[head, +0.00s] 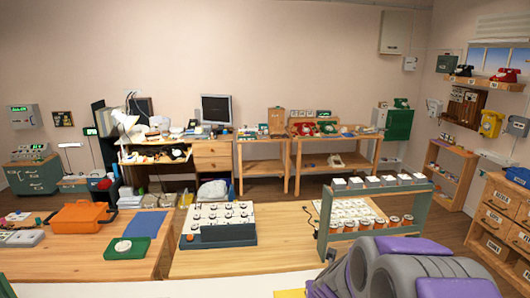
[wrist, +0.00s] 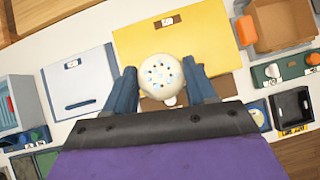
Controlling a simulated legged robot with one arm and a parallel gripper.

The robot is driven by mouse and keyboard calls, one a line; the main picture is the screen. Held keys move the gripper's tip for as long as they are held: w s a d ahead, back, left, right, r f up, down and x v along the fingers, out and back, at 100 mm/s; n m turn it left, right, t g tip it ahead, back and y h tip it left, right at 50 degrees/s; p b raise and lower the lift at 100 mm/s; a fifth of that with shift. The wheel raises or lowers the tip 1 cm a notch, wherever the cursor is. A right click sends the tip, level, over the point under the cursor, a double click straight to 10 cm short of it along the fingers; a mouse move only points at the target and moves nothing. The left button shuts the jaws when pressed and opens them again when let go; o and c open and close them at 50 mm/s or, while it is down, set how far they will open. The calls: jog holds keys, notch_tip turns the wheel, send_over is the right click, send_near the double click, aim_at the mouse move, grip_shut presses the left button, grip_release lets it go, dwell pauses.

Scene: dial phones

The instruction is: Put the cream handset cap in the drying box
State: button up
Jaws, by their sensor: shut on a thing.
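In the wrist view my gripper (wrist: 159,74) is shut on a round cream cap (wrist: 161,78) with small dark holes in its face. The cap sits between the two blue fingers, above a yellow sheet or folder (wrist: 205,35). I cannot tell for sure which container is the drying box. An open cardboard box (wrist: 260,42) stands at the upper right, and an open grey-blue box (wrist: 33,95) is at the left edge.
A pale blue panel (wrist: 80,88) and a green tray with parts (wrist: 270,72) lie around the yellow sheet. In the head view, a rack of white blocks (head: 372,212) and a keyed board (head: 215,226) stand on the wooden table. An orange case (head: 78,218) sits left.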

jog(key=shift+s+a+f, duration=0.15)
jog(key=shift+s+f, duration=0.3)
jog(key=shift+f, duration=0.1)
jog(key=shift+s+a+f, duration=0.15)
jog(key=shift+s+f, duration=0.3)
jog(key=shift+f, duration=0.05)
jog(key=shift+s+a+f, duration=0.3)
jog(key=shift+a+f, duration=0.05)
jog(key=shift+a, duration=0.1)
jog(key=shift+s+d+f, duration=0.1)
jog(key=shift+f, duration=0.1)
dwell(0.5)
